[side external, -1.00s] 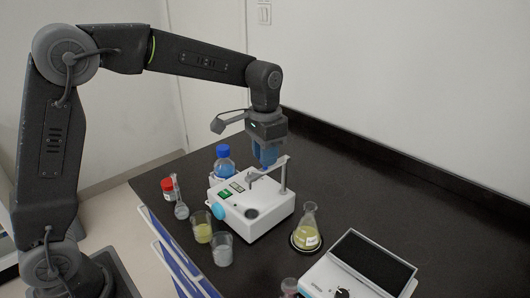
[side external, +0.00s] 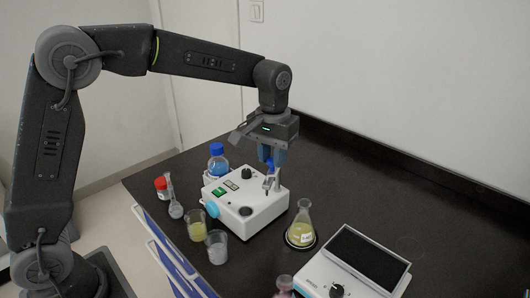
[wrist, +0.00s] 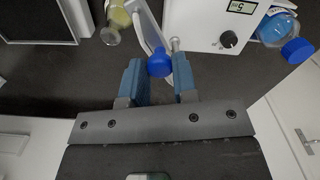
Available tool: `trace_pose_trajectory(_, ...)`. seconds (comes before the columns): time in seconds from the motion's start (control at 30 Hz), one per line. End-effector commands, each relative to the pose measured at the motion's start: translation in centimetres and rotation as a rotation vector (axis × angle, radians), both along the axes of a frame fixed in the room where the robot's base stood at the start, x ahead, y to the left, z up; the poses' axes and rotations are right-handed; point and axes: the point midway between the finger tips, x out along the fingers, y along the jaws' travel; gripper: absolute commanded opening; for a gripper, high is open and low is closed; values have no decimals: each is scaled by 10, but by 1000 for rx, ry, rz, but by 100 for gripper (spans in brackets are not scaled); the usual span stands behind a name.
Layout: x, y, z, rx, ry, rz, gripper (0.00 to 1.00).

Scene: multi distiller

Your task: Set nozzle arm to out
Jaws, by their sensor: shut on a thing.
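A flask of yellow liquid (side external: 302,228) stands just right of the distiller. Two beakers (side external: 197,228) are at its front left. A blue-capped bottle (side external: 217,160) is behind. A device with a dark screen (side external: 366,262) is front right. The bench behind right is clear.

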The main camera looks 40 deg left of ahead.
Motion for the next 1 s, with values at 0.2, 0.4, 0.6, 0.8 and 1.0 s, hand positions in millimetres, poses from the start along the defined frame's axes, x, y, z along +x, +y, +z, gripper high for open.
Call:
trace_pose_trajectory(0.2, 9, -12, 0, 0, -1, 203, 0)
trace_pose_trajectory(0.4, 18, -21, 0, 0, -2, 391, 0)
trace_pose_trajectory(0.6, 28, -27, 0, -1, -1, 557, 0)
trace_pose_trajectory(0.8, 36, -30, 0, -1, -2, 685, 0)
trace_pose_trajectory(1.0, 41, -32, 1, -1, -2, 763, 0)
